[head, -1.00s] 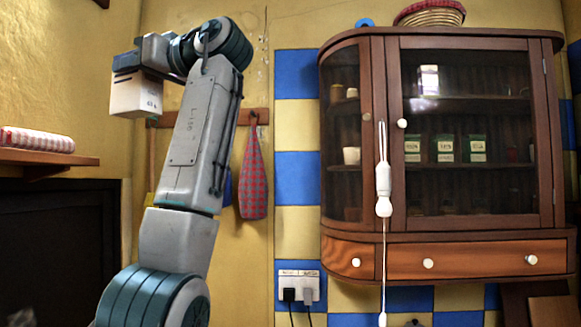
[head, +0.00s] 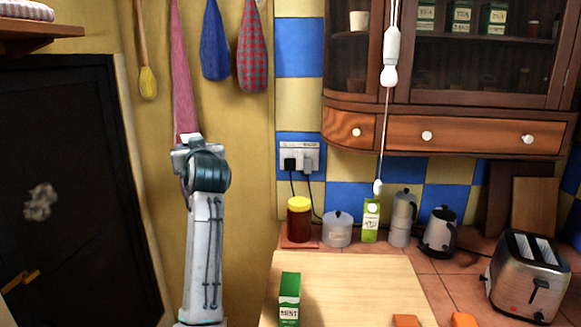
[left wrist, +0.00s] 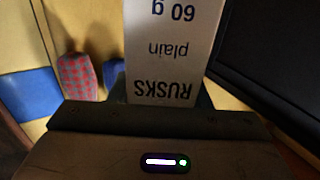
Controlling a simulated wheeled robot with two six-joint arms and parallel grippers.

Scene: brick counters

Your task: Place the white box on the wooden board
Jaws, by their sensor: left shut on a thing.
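The white box (left wrist: 165,45), printed "RUSKS plain 60 g", is upside down in the left wrist view. My left gripper (head: 192,150) is shut on it; the fingers are mostly hidden. In the head view my arm stands upright on the left, and the box is almost wholly hidden behind the wrist. The wooden board (head: 350,275) lies on the counter at bottom centre, right of my arm and apart from the box. My right gripper is not in view.
A green box (head: 289,300) stands at the board's left side. Orange objects (head: 463,320) show at the bottom edge. Behind the board stand a yellow-lidded jar (head: 299,222), a white pot (head: 338,232), a green carton (head: 370,222) and kettle (head: 438,235). A toaster (head: 528,275) is at right. The board's middle is clear.

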